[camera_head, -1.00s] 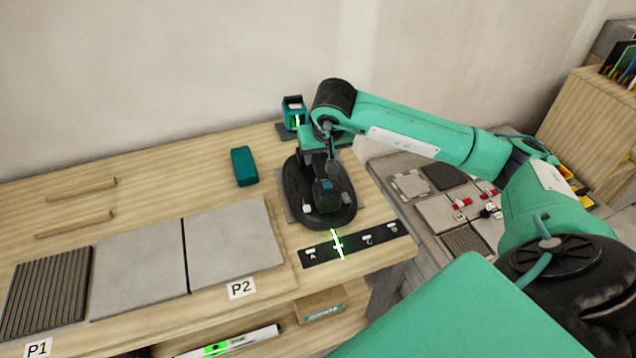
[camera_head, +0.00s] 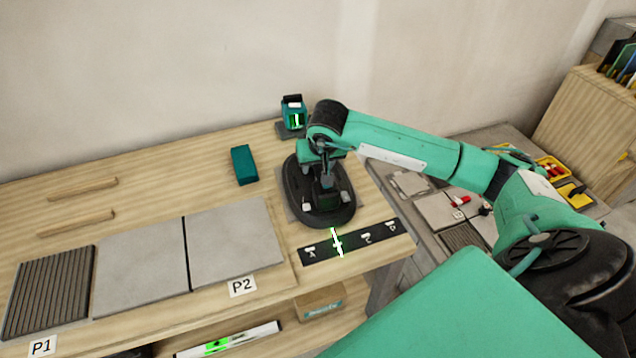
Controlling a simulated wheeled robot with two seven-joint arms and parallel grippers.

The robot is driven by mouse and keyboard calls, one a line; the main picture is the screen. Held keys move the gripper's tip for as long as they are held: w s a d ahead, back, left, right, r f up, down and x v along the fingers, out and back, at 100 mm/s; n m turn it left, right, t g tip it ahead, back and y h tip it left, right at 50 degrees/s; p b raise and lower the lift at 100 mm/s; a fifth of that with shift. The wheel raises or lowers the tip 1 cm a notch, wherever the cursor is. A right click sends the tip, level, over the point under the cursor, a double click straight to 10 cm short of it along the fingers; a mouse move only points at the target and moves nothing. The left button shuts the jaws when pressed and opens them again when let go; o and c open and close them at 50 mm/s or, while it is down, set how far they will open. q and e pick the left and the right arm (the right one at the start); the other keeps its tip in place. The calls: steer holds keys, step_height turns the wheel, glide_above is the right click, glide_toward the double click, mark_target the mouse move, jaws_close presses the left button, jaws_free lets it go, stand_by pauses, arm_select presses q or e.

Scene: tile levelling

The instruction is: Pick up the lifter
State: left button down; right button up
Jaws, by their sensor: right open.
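The lifter (camera_head: 335,211) is a black, oval suction-type tool with a dark middle part and small light-coloured tabs. It lies on a grey pad near the right end of the wooden table. My right gripper (camera_head: 327,184) is directly above the lifter's middle, pointing down, and is open. Its fingers are dark against the dark tool, so I cannot tell whether they touch it or stand around its handle. My left gripper does not show.
A laser level (camera_head: 293,118) stands behind the lifter. A teal block (camera_head: 243,165) lies to its left. A black marked strip (camera_head: 350,243) lies in front. Grey tiles (camera_head: 235,246) cover the front left. A side table (camera_head: 410,185) with tools stands right.

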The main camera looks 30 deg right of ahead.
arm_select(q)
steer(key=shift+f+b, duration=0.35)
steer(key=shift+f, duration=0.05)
arm_select(e)
steer(key=shift+f, duration=0.25)
steer(key=shift+r, duration=0.1)
jaws_close()
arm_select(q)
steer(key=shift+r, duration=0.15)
arm_select(e)
steer(key=shift+r, duration=0.1)
